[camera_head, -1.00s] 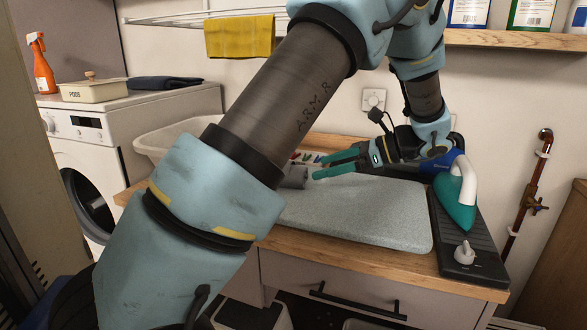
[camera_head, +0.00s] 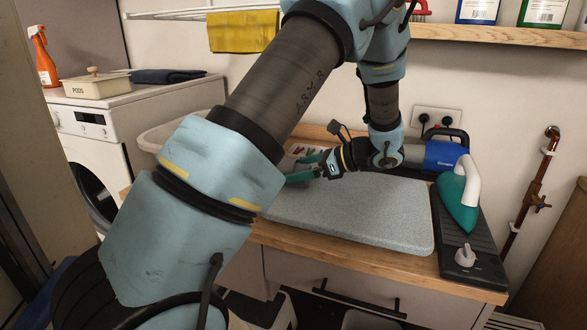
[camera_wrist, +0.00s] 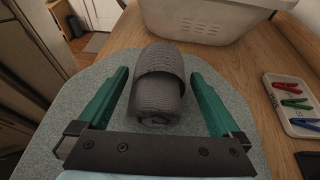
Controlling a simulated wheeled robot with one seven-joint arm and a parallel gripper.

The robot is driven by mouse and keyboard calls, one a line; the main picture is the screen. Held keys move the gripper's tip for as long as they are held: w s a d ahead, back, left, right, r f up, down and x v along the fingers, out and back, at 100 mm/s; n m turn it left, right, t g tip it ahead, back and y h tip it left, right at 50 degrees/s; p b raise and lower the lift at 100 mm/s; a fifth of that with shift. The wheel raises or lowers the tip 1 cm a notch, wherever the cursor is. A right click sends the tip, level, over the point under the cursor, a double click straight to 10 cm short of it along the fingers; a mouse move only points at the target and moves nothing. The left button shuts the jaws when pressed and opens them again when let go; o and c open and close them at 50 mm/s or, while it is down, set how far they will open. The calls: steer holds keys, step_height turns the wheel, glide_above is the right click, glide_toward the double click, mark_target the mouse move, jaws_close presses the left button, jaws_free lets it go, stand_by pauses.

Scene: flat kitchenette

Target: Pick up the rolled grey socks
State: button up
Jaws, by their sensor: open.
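The rolled grey socks (camera_wrist: 158,88) lie on the grey speckled ironing pad (camera_head: 370,215). In the wrist view they sit between the two green fingers of my gripper (camera_wrist: 160,95), with a gap on each side. My gripper is open and holds nothing. In the head view my gripper (camera_head: 300,170) reaches left over the far left part of the pad, and my arm hides most of the socks.
A white laundry basket (camera_wrist: 205,20) stands just beyond the socks. A tray of coloured pegs (camera_wrist: 293,103) lies to the right of the pad in the wrist view. A green and white iron (camera_head: 460,195) stands on a black rest at the right.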

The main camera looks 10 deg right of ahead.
steer(key=shift+a+f, duration=0.1)
steer(key=shift+a, duration=0.05)
steer(key=c, duration=1.1)
step_height(320, 180, up, 10)
steer(key=shift+r+b, duration=0.1)
steer(key=shift+b, duration=0.95)
